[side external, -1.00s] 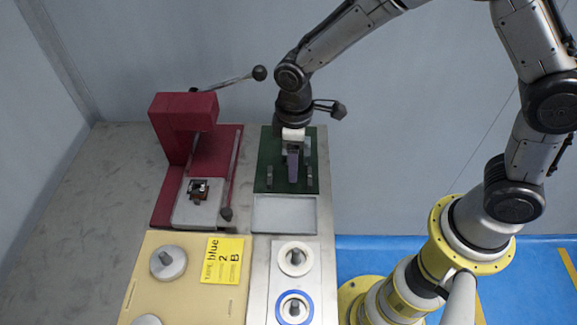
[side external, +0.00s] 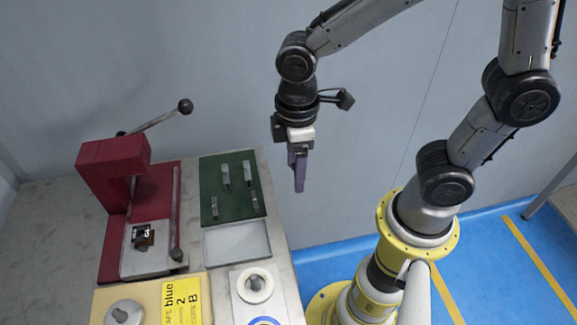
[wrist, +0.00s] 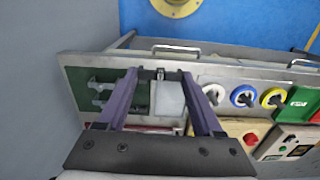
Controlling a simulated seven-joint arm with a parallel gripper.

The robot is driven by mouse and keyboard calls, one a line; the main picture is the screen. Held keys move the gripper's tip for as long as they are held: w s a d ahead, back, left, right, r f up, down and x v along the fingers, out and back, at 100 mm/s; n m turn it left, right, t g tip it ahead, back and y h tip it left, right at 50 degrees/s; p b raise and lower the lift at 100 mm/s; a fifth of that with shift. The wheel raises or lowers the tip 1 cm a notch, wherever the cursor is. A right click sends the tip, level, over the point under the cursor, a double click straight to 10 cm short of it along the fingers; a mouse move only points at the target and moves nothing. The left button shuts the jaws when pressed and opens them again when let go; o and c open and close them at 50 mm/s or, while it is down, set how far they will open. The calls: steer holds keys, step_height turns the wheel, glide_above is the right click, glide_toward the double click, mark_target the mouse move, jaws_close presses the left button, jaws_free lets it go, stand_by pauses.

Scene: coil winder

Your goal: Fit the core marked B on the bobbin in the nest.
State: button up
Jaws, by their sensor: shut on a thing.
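My gripper (side external: 299,186) hangs in the air right of the green board, with its purple fingers pointing down. In the wrist view, the fingertips (wrist: 159,76) are shut on a small dark and grey piece (wrist: 160,72), seen edge-on; I take it to be a core, but no letter shows. Several grey core pieces (side external: 226,176) stand on the green board (side external: 236,194). The bobbin (side external: 144,238), brown with black and white parts, sits in the nest on the light plate (side external: 150,262) of the red press. A yellow card (side external: 188,302) reads blue, 2, core B.
The red press (side external: 112,165) has a long lever with a black knob (side external: 185,106) above and a rod with a knob at its right. An empty grey tray (side external: 238,243) lies before the green board. Tape rolls (side external: 254,286) stand nearer the front.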

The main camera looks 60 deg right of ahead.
steer(key=shift+r, duration=0.3)
steer(key=w+a+r+m, duration=0.1)
steer(key=w+a+r, duration=0.4)
steer(key=w, duration=0.3)
steer(key=n, duration=0.1)
glide_above(142, 236)
steer(key=w, duration=0.1)
step_height(142, 236, down, 7)
steer(key=shift+d+f, duration=0.15)
steer(key=shift+f, duration=2.55)
steer(key=shift+f, duration=0.9)
